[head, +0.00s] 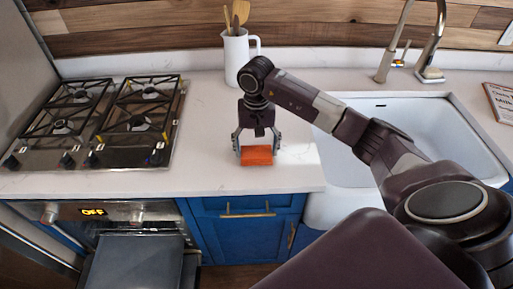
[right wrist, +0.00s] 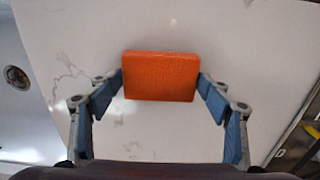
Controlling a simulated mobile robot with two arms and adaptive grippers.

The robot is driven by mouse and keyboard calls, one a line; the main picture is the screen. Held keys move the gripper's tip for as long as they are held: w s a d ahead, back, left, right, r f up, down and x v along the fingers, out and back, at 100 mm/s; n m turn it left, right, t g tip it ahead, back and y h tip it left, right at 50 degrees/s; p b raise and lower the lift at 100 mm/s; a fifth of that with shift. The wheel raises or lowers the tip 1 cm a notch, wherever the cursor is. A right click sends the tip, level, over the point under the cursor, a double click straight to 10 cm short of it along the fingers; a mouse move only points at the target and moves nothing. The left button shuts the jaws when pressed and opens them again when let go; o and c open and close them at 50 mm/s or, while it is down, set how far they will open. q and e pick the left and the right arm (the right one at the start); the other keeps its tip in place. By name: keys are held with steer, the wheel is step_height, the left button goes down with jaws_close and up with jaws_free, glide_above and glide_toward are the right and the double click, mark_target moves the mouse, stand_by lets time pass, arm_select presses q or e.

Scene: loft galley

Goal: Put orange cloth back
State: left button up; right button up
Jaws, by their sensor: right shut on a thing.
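The orange cloth (head: 257,156) is a small folded block at the front part of the white counter, between the stove and the sink. My right gripper (head: 256,150) reaches down from above with one finger on each side of it. In the right wrist view the cloth (right wrist: 161,76) sits between the two fingertips (right wrist: 161,84), and the gripper is shut on it. I cannot tell whether the cloth touches the counter or is just above it. My left gripper is not in view.
A gas stove (head: 95,122) is on the left, above an oven whose door (head: 135,262) hangs open. A white pitcher (head: 237,56) with wooden utensils stands behind my gripper. The white sink (head: 400,130) with its tap is on the right. Clear counter (head: 205,130) lies left of the cloth.

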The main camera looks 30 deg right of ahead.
mark_target(256, 151)
steer(key=shift+f, duration=0.1)
steer(key=shift+f, duration=0.15)
steer(key=o, duration=1.1)
steer(key=shift+r, duration=0.4)
step_height(256, 151, up, 12)
steer(key=b, duration=0.3)
steer(key=shift+f, duration=0.15)
